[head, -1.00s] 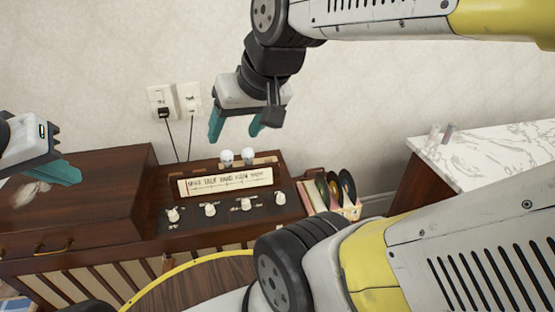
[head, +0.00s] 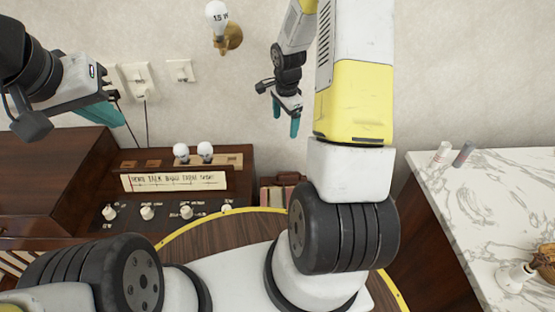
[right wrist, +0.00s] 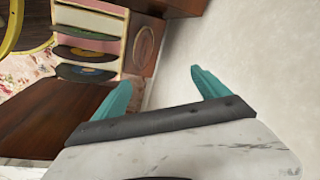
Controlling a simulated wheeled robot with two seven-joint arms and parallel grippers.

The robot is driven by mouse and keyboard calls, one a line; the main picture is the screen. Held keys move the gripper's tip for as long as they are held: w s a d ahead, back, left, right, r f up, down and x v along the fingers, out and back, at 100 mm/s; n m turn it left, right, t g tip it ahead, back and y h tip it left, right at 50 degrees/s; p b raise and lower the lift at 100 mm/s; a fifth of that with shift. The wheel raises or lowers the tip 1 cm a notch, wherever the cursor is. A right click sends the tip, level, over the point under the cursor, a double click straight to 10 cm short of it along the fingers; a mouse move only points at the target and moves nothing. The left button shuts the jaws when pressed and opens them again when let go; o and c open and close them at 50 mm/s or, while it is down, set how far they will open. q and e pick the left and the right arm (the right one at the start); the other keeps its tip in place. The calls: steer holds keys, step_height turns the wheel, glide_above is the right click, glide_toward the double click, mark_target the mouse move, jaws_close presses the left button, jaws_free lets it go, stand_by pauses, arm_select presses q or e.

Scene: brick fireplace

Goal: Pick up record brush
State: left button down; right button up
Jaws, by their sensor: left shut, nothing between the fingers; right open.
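I cannot pick out a record brush for certain in either view. Two small upright cylinders, one whitish (head: 441,152) and one grey-mauve (head: 463,154), stand at the back of the marble counter (head: 455,200); I cannot tell what they are. My right gripper (head: 285,117) is open and empty, in the air before the wall, left of the counter. In the right wrist view its teal fingers (right wrist: 160,90) are spread with nothing between them. My left gripper (head: 104,112) is shut and empty at the upper left, above the wooden cabinet (head: 50,165).
A radio-like unit with knobs (head: 172,181) sits low at the left. Records in a rack (right wrist: 85,53) show in the right wrist view. A wall lamp (head: 218,22) and outlets (head: 139,82) are on the wall. The counter's middle is clear; a white vase (head: 516,276) stands near right.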

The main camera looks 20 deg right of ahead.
mark_target(289, 179)
steer(key=f+m, duration=0.2)
steer(key=f, duration=0.7)
steer(key=s+d+f+m+g, duration=0.1)
steer(key=f+m, duration=0.1)
steer(key=f, duration=0.7)
steer(key=f+m, duration=0.1)
steer(key=f, duration=0.9)
steer(key=shift+s+d+m+g, duration=0.3)
steer(key=shift+m+g, duration=0.1)
steer(key=c, duration=1.6)
step_height(289, 179, up, 10)
steer(key=shift+r, duration=0.1)
